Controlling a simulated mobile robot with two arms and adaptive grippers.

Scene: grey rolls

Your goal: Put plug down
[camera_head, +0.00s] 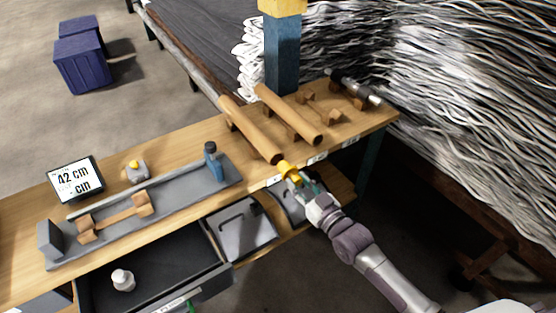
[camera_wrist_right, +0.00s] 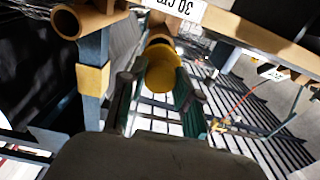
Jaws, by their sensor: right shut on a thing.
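My right gripper (camera_head: 299,180) is shut on a yellow plug (camera_head: 288,169) at the table's front edge. The plug is at the near end of a brown cardboard tube (camera_head: 250,128); I cannot tell whether it sits in the tube or only touches it. In the right wrist view the yellow plug (camera_wrist_right: 163,73) is between the dark green finger pads of the right gripper (camera_wrist_right: 155,100). A second brown tube (camera_head: 288,114) lies to the right of the first.
The wooden table (camera_head: 185,135) carries a grey measuring tray (camera_head: 205,185), a display reading 42 cm (camera_head: 76,180) and wooden cradles (camera_head: 332,117). An open dark drawer (camera_head: 160,275) holds a white piece (camera_head: 123,280). A blue post (camera_head: 282,62) stands behind the tubes.

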